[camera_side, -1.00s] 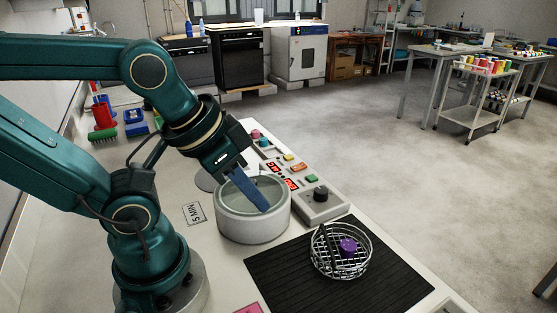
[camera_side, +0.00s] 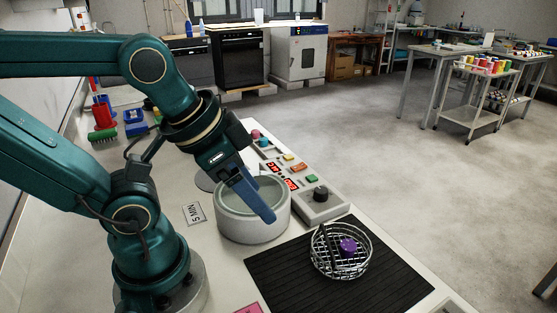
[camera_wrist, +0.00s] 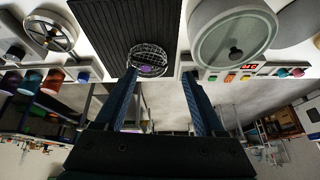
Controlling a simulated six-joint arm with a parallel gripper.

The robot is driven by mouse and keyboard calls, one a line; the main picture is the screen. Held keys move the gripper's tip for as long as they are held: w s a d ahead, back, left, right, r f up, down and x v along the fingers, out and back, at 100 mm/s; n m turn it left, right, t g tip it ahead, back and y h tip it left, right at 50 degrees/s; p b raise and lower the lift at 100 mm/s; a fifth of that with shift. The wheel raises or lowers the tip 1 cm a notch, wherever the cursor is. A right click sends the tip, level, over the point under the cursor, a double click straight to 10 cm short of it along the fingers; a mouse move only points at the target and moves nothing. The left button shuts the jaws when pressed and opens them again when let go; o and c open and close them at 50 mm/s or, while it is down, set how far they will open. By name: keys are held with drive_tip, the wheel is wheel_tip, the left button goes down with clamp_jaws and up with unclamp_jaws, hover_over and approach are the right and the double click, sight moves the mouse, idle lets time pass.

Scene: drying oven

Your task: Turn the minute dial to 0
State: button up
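The likely minute dial is a black knob (camera_side: 320,194) at the near end of the grey control panel (camera_side: 318,210), by a green button and a red display (camera_side: 291,185) whose digits I cannot read. In the wrist view the knob is not clearly visible and may be behind the right finger. My gripper (camera_wrist: 160,74) is open, its two blue fingers wide apart with nothing between them. In the side view my gripper (camera_side: 268,214) hangs in front of the round grey bath, left of the knob and apart from it.
The round bath (camera_side: 252,228) stands left of the panel. A wire basket (camera_side: 324,268) with a purple item (camera_side: 348,247) sits on the black ribbed mat (camera_side: 290,285). A "5 MIN" card (camera_side: 194,213) lies left of the bath. Colored buttons line the panel.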

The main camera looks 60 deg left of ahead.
drive_tip(key=w+r+m, duration=0.4)
drive_tip(key=w+r, duration=0.1)
drive_tip(key=w, duration=0.1)
drive_tip(key=m+g, duration=0.4)
drive_tip(key=g, duration=0.2)
hover_over(321, 190)
wheel_tip(321, 190, down, 13)
drive_tip(key=shift+w+r, duration=0.1)
drive_tip(key=shift+f, duration=2.55)
clamp_jaws()
